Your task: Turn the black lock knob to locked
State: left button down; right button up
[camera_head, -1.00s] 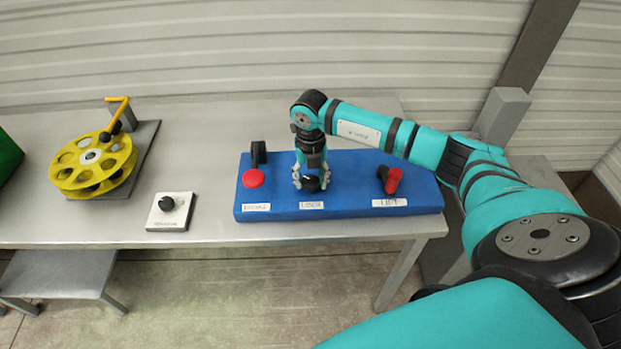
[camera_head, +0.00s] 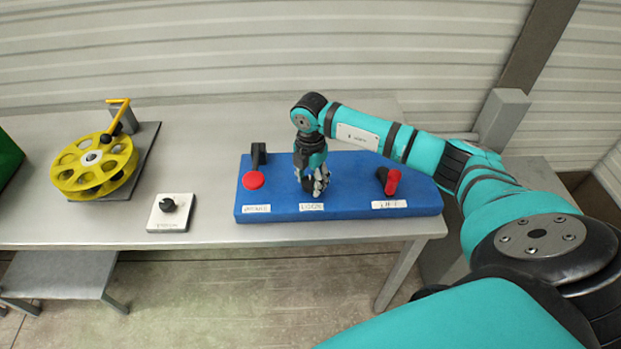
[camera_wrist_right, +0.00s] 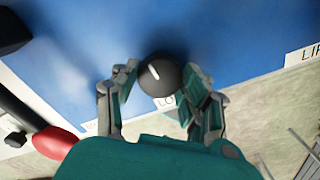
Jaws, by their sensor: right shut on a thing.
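The black lock knob (camera_wrist_right: 160,76) sits on the blue panel (camera_head: 350,165), above a white label partly readable as "LO". A white pointer line on its top tilts toward the upper left in the right wrist view. My right gripper (camera_head: 316,187) points down over the panel with its fingers shut on the knob. In the right wrist view its fingers (camera_wrist_right: 160,95) stand on both sides of the knob. In the head view the gripper hides the knob. My left gripper is not in view.
A small white box with a black knob (camera_head: 168,212) and a yellow reel (camera_head: 95,163) are further left on the grey table (camera_head: 215,150).

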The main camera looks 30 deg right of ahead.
aim_at(311, 181)
jog(key=shift+o, duration=0.2)
jog(key=shift+w+r+m, duration=0.1)
jog(key=shift+m, duration=0.5)
jog(key=o, duration=1.1)
jog(key=shift+o, duration=0.2)
notch_tip(311, 181, up, 12)
